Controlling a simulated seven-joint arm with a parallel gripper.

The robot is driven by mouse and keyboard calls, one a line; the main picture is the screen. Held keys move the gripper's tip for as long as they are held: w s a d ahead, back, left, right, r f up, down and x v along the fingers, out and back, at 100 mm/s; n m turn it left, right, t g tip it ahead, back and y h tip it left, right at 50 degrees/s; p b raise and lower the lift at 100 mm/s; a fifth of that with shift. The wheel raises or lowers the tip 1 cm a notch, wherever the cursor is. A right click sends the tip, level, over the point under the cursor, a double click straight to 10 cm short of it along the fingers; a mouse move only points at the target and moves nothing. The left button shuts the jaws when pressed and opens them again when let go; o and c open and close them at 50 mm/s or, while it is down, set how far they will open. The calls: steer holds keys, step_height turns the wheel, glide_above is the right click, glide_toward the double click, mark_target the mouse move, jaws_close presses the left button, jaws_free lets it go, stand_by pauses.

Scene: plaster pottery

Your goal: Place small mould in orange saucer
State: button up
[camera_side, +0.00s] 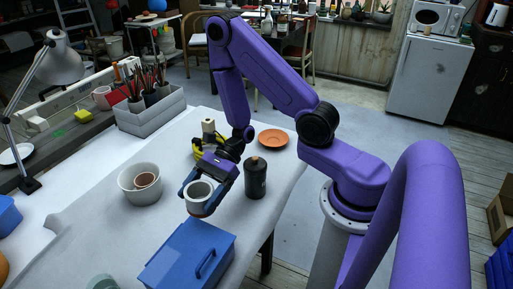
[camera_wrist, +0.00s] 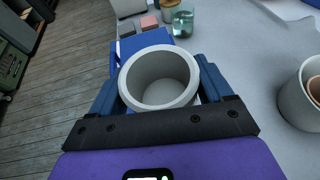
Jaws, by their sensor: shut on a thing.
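My gripper (camera_side: 200,188) is shut on a small grey-white round mould (camera_side: 199,198), with its open mouth facing up. In the wrist view the mould (camera_wrist: 160,78) sits between the two blue fingers of my gripper (camera_wrist: 160,82). It is held above the near part of the table, beside the blue toolbox. The orange saucer (camera_side: 273,138) lies empty near the far right edge of the table, well apart from my gripper. The saucer is not in the wrist view.
A dark bottle (camera_side: 255,180) stands between my gripper and the saucer. A yellow-and-black item (camera_side: 208,140) stands behind the gripper. A white bowl (camera_side: 126,180) holding a brown cup is left. A blue toolbox (camera_side: 185,258) is in front. A grey brush box (camera_side: 150,120) stands behind.

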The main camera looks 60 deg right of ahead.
steer(key=w+d+m+t+h, duration=0.3)
steer(key=d+m+t, duration=0.2)
steer(key=d, duration=0.6)
steer(key=w+d+m+t+h, duration=0.4)
steer(key=d+m+t, duration=0.15)
steer(key=d, duration=0.55)
steer(key=s+d+r+m+h, duration=0.2)
steer(key=s+d+m+h, duration=0.95)
steer(key=s+d, duration=0.5)
glide_above(273, 141)
steer(key=shift+n+t, duration=0.25)
steer(key=shift+n, duration=0.15)
steer(key=f, duration=0.9)
steer(key=shift+s+a+f, duration=0.1)
steer(key=shift+s+f, duration=0.1)
steer(key=shift+f, duration=0.15)
steer(key=shift+w+f, duration=0.1)
steer(key=shift+f, duration=0.15)
steer(key=shift+d+f, duration=0.2)
steer(key=shift+f, duration=1.35)
steer(key=shift+f, duration=0.25)
